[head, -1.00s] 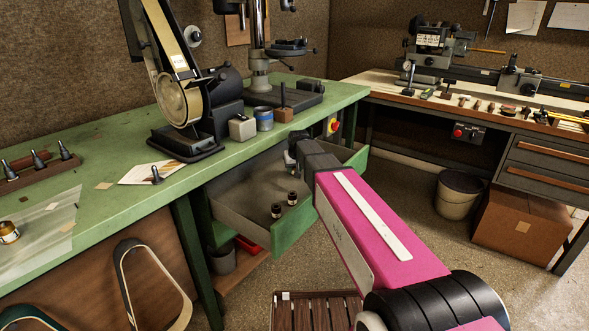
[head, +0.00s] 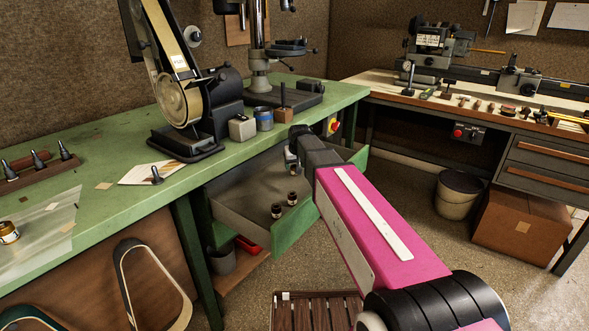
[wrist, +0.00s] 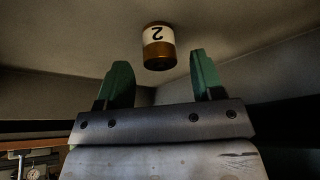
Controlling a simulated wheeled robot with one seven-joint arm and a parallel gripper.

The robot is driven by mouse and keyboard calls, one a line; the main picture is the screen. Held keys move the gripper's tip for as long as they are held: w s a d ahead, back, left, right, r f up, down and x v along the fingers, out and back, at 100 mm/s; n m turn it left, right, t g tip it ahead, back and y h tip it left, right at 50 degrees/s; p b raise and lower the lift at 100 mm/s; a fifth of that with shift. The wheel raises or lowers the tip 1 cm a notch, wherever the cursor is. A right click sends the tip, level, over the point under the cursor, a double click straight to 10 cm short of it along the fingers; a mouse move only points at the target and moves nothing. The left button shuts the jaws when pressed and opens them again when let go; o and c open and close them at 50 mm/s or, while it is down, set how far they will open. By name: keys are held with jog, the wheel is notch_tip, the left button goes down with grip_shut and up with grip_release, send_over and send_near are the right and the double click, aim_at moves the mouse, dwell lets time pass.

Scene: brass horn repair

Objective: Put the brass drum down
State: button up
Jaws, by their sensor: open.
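In the wrist view a small brass drum (wrist: 158,48) with a white label marked 2 is on the drawer floor, just past my fingertips and apart from them. My gripper (wrist: 160,75) is open, its two green fingers spread with nothing between them. In the head view my gripper (head: 291,160) is over the far part of the open green drawer (head: 292,232), partly hidden by my arm. Two small dark drums with pale bands, a nearer one (head: 276,211) and a farther one (head: 292,199), stand in the drawer. I cannot tell which drum the wrist view shows.
The green bench (head: 110,150) overhangs the drawer at left, with a belt sander (head: 185,105) and a small blue-banded tin (head: 264,118) on it. An amber jar (head: 9,233) stands at its left end. A slatted wooden crate (head: 312,312) is below my arm.

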jog(key=v, duration=0.9)
jog(key=shift+r, duration=0.1)
dwell(0.9)
